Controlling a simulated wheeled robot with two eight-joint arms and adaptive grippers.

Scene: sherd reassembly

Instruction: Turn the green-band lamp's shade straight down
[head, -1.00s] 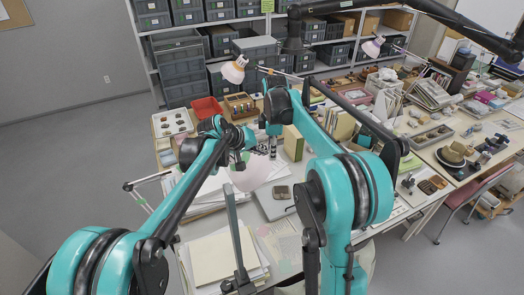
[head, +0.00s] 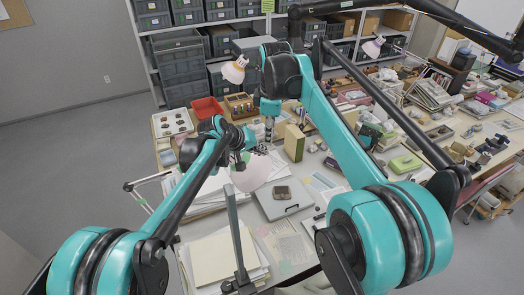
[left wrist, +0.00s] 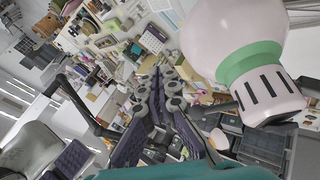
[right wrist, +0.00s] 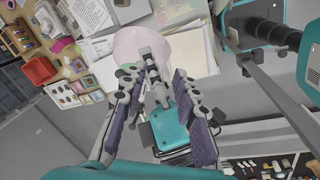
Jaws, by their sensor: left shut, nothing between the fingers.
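The green-band lamp's pale pink shade (head: 252,173) hangs over the desk beside my left gripper (head: 246,150) in the head view. In the left wrist view the shade (left wrist: 238,30) fills the upper right, with its green band (left wrist: 249,62) and slotted white neck (left wrist: 268,94) angled down to the right. My left gripper (left wrist: 160,78) is shut and empty, apart from the shade in that picture. My right gripper (right wrist: 160,78) is open and empty.
Two other lamps have an orange-banded shade (head: 234,70) and a purple-banded shade (head: 373,47). A red bin (head: 207,110) stands behind. Floor at the left is clear.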

